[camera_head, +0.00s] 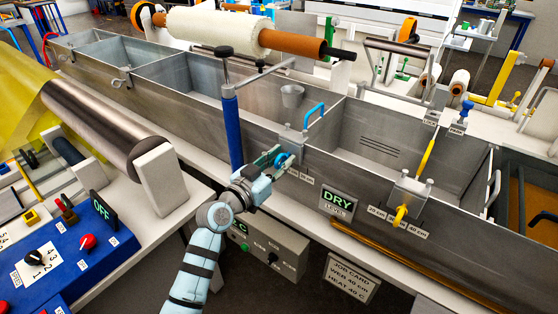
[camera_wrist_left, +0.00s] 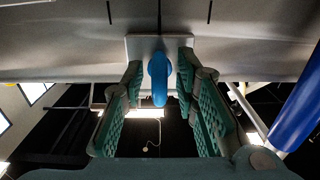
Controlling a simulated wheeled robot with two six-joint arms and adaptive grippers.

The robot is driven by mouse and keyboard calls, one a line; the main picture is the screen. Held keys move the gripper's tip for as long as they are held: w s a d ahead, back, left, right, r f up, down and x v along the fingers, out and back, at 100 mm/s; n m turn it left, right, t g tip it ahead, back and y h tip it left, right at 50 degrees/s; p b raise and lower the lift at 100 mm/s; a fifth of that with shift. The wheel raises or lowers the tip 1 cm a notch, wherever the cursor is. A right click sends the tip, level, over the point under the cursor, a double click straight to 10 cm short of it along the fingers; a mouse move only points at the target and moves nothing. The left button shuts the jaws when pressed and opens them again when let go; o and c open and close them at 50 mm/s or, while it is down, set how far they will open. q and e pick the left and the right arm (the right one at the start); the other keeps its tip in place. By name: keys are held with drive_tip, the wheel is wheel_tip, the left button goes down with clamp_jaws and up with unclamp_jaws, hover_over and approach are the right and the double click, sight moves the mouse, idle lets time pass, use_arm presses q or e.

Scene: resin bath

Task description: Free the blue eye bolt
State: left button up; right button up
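The blue eye bolt (camera_head: 281,160) sits at a metal bracket on the near wall of the long steel bath. In the left wrist view the eye bolt (camera_wrist_left: 158,76) stands against a pale plate (camera_wrist_left: 138,46), between two green ribbed fingers. My left gripper (camera_head: 277,158) is open around it; in the wrist view the gripper (camera_wrist_left: 159,84) shows a small gap on each side of the bolt. In the head view the fingers partly hide the bolt. My right gripper is not in view.
A blue upright post (camera_head: 232,130) stands just left of my left gripper. A blue handle (camera_head: 314,112) rises just behind the bracket. A DRY sign (camera_head: 338,205) and a grey control box (camera_head: 268,248) are nearby. A yellow lever (camera_head: 426,155) stands further right.

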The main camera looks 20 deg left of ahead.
use_arm(q)
drive_tip(key=shift+c, duration=0.3)
clamp_jaws()
drive_tip(key=shift+n, duration=0.4)
drive_tip(key=n+p, duration=0.1)
drive_tip(key=n, duration=0.3)
drive_tip(key=shift+a, duration=0.1)
drive_tip(key=n+p, duration=0.1)
drive_tip(key=n, duration=0.4)
drive_tip(key=shift+f, duration=0.1)
drive_tip(key=shift+n+p, duration=0.3)
drive_tip(key=shift+o, duration=0.3)
unclamp_jaws()
drive_tip(key=shift+a, duration=0.1)
